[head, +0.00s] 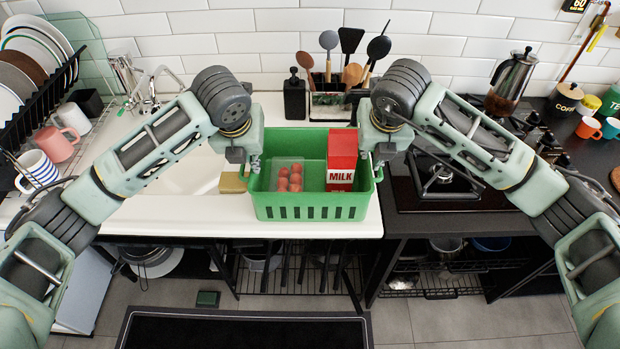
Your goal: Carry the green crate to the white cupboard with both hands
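The green crate (310,207) is at the white counter by the sink, near its front edge. It holds a red-and-white milk carton (341,160) and a clear pack of red round items (289,178). My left gripper (254,164) points down at the crate's left rim, and my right gripper (379,168) points down at its right rim. The fingertips are small and partly hidden, so I cannot tell whether they are closed on the rims. The crate looks level; I cannot tell whether it touches the counter. No white cupboard is clearly recognisable.
A utensil holder (330,104) and a dark bottle (294,98) stand behind the crate. A gas hob (440,180) is to the right, with a coffee press (511,82) behind it. A dish rack (45,105) and mugs (58,143) are at left. A dark mat (245,330) lies on the floor.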

